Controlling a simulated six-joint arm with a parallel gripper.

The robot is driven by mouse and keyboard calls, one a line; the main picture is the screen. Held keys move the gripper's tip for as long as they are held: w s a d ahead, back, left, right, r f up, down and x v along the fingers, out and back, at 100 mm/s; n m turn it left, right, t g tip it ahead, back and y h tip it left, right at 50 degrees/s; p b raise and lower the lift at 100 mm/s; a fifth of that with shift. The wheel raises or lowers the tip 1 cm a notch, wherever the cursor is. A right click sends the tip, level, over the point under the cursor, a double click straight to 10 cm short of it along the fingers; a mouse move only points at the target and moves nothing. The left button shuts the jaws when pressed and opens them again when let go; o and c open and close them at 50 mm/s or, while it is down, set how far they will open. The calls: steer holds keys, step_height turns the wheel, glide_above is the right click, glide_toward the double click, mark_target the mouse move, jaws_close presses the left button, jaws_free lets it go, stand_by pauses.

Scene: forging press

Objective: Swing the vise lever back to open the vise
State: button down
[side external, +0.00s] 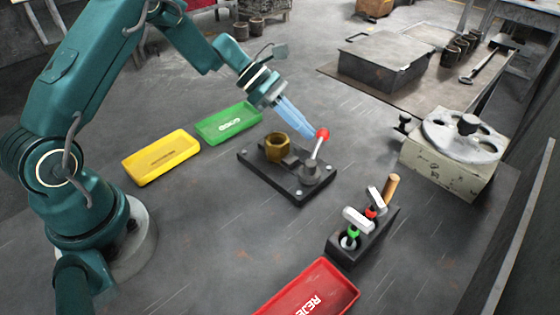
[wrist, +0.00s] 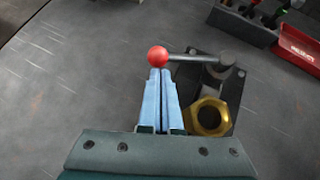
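The vise (side external: 290,172) is a dark base plate bolted flat on the floor-like work surface, with a brass hex nut (side external: 278,148) at its left; the nut also shows in the wrist view (wrist: 208,117). The vise lever (side external: 316,150) rises from a grey pivot at the plate's right end and tips in a red ball (side external: 322,134). In the wrist view the lever (wrist: 190,57) runs from the pivot left to the red ball (wrist: 157,56). My gripper (side external: 310,131) has its blue fingers together, tips (wrist: 159,73) right at the ball; whether they touch it is unclear.
A yellow tray (side external: 160,157) and a green tray (side external: 228,123) lie left of the vise; a red tray (side external: 312,290) lies in front. A black tool holder (side external: 350,243) with handled tools stands right of the vise. A block with a round wheel (side external: 450,165) stands farther right.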

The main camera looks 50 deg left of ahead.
steer(key=shift+w+d+m+g+h, duration=0.3)
steer(key=shift+w+d+m+g, duration=0.15)
steer(key=shift+m+g, duration=0.2)
steer(key=shift+w+d, duration=0.55)
steer(key=shift+d, duration=0.35)
steer(key=shift+w+d, duration=0.5)
steer(key=shift+d, duration=0.35)
steer(key=shift+w+d, duration=0.15)
steer(key=shift+d, duration=0.55)
steer(key=shift+w+d, duration=0.15)
steer(key=shift+d, duration=0.55)
steer(key=shift+s+d, duration=0.1)
steer(key=shift+d, duration=1.3)
steer(key=shift+v, duration=2.55)
steer(key=shift+d+r, duration=0.1)
